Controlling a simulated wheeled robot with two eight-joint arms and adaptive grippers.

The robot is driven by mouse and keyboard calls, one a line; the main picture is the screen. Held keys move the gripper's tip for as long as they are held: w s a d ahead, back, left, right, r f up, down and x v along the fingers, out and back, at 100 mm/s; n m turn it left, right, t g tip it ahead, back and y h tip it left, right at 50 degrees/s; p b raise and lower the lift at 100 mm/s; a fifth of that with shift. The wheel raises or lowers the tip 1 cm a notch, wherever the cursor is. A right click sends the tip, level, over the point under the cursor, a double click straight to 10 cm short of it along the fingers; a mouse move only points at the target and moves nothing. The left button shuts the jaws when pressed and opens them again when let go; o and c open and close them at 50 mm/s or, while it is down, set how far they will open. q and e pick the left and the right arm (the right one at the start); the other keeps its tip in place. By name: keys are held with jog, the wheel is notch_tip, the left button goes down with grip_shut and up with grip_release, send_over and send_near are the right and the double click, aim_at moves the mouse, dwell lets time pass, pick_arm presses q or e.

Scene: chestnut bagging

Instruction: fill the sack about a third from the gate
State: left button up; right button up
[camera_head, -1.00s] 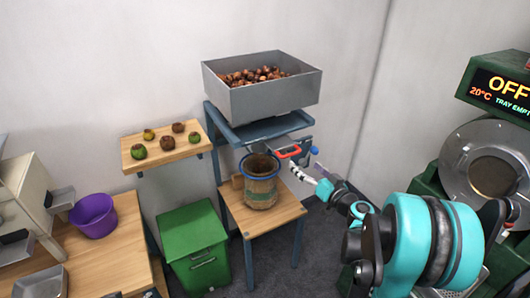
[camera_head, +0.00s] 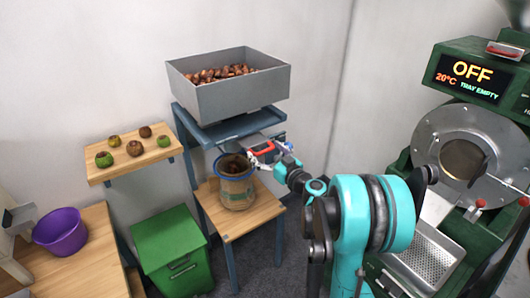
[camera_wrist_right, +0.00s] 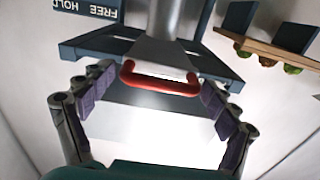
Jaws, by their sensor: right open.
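The grey hopper (camera_head: 225,100) holds many brown chestnuts (camera_head: 222,74) above a blue stand. Under it is the gate with its red handle (camera_head: 263,148); the handle also shows in the wrist view (camera_wrist_right: 160,88). The brown sack (camera_head: 236,190) with a blue rim stands upright below the gate; its inside is dark and its fill level is unclear. My right gripper (camera_head: 266,157) is at the handle. In the wrist view its padded fingers (camera_wrist_right: 160,104) are spread on either side of the handle, with gaps at both sides. My left gripper is out of view.
The sack stands on a small wooden table (camera_head: 220,226). A green bin (camera_head: 172,245), a shelf (camera_head: 135,162) with several round items and a purple bucket (camera_head: 61,233) are to the left. A green roaster (camera_head: 480,130) reading OFF stands at the right.

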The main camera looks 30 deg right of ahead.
aim_at(260, 146)
jog(key=c, duration=1.4)
jog(key=w, duration=0.4)
jog(key=shift+w+a, duration=0.15)
jog(key=shift+w, duration=0.1)
jog(key=shift+r, duration=0.1)
jog(key=o, duration=1.4)
jog(key=shift+w, duration=0.1)
jog(key=s+d, duration=0.1)
jog(key=s, duration=1.1)
